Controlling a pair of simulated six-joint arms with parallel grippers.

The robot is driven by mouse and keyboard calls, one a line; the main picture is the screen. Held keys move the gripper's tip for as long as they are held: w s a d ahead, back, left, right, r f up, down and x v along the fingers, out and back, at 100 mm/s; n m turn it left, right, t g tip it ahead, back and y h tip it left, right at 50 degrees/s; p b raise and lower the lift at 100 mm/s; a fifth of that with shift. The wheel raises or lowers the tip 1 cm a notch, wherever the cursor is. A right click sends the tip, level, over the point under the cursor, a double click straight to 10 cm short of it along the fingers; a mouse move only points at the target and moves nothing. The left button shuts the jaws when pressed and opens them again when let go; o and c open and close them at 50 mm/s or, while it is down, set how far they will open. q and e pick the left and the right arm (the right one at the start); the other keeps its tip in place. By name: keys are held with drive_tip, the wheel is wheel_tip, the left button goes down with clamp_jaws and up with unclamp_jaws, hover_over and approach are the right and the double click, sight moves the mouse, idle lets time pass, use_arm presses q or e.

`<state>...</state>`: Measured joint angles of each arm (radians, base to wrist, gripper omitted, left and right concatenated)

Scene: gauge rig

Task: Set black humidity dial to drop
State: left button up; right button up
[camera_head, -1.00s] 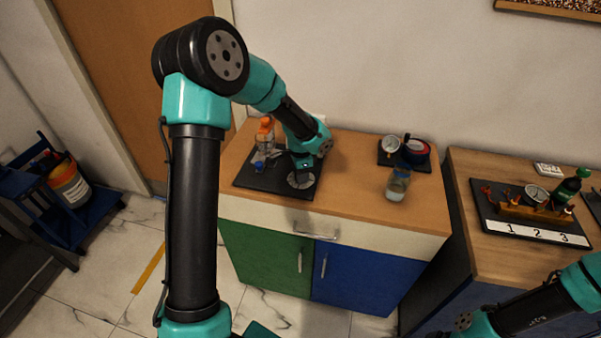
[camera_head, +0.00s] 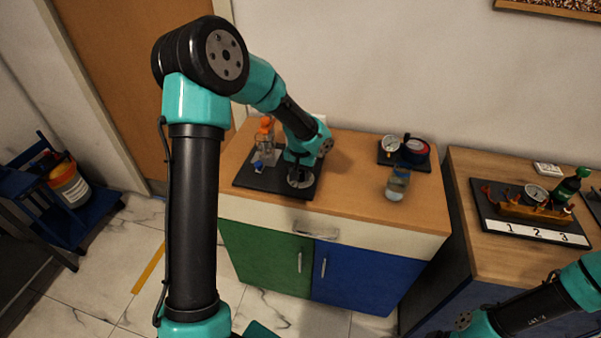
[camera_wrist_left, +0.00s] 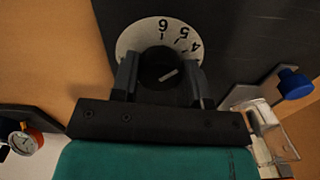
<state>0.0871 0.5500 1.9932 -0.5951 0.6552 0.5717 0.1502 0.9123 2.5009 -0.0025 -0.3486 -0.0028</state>
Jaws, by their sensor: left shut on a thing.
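The black humidity dial (camera_wrist_left: 160,70) is a round knob with a white line, on a white disc (camera_wrist_left: 136,36) marked 4, 5 and 6 in the left wrist view. The white line slants toward the upper right, and I cannot tell which end is the pointer. No drop mark is visible; the lower disc is hidden by my gripper. My left gripper (camera_wrist_left: 158,78) is shut on the knob, one finger on each side. In the head view my left gripper (camera_head: 299,168) is over the white disc (camera_head: 301,183) on a black board. My right gripper is out of view.
A glass jar (camera_head: 397,184) and a board with gauges (camera_head: 391,145) stand to the right. Bare wood lies between.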

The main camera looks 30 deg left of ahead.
sight(301, 173)
use_arm(q)
drive_tip(key=shift+n, duration=1.3)
drive_tip(key=o, duration=0.9)
drive_tip(key=shift+r, duration=0.1)
wheel_tip(301, 173, up, 17)
drive_tip(key=shift+r, duration=0.1)
